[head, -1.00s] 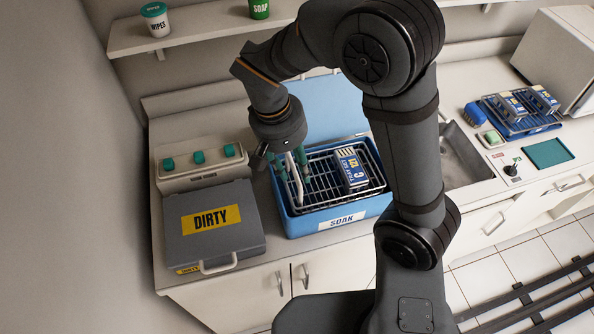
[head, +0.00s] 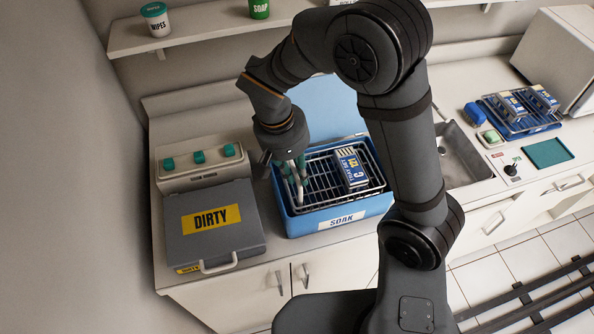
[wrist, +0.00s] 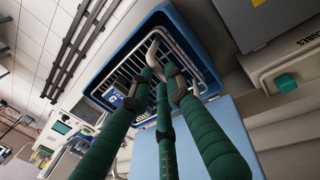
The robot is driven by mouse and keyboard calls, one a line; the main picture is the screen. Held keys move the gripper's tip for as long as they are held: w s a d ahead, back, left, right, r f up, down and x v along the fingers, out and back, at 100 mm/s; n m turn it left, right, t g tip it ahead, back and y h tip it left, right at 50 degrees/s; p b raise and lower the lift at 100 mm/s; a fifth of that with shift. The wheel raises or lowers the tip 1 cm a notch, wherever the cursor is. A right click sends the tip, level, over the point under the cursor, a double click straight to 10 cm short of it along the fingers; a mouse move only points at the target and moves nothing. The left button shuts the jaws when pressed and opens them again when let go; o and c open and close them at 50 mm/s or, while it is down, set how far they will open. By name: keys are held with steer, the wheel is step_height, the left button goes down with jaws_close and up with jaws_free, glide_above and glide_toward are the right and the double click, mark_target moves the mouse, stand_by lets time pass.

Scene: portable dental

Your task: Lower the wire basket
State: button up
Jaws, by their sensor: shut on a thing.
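The wire basket (head: 319,181) is a metal grid sitting inside the blue SOAK tub (head: 306,226), its rim near the tub's rim. I cannot tell whether it rests on the tub floor. A blue labelled cassette (head: 351,172) lies in its right part. My gripper (head: 297,178), with green-wrapped fingers, reaches down at the basket's left side and is shut on its pale handle. In the wrist view the fingers (wrist: 166,80) close around the bent handle (wrist: 153,47), with the basket grid (wrist: 126,72) behind. The fingers hide part of the handle and grid.
The tub's blue lid (head: 325,103) stands open behind it. A grey DIRTY case (head: 240,241) stands close on the left, with a box with green knobs (head: 200,171) behind. The sink (head: 462,160) and a blue rack with cassettes (head: 518,120) are to the right.

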mark_target(296, 191)
jaws_close()
stand_by(0.3)
step_height(296, 191, down, 8)
steer(key=b, duration=0.8)
steer(key=shift+b, duration=0.3)
steer(key=shift+s+d, duration=0.1)
steer(key=shift+s, duration=0.1)
steer(key=shift+o, duration=1.4)
jaws_free()
steer(key=shift+o, duration=1.2)
steer(key=shift+w, duration=0.2)
steer(key=shift+o, duration=0.9)
steer(key=shift+r, duration=0.15)
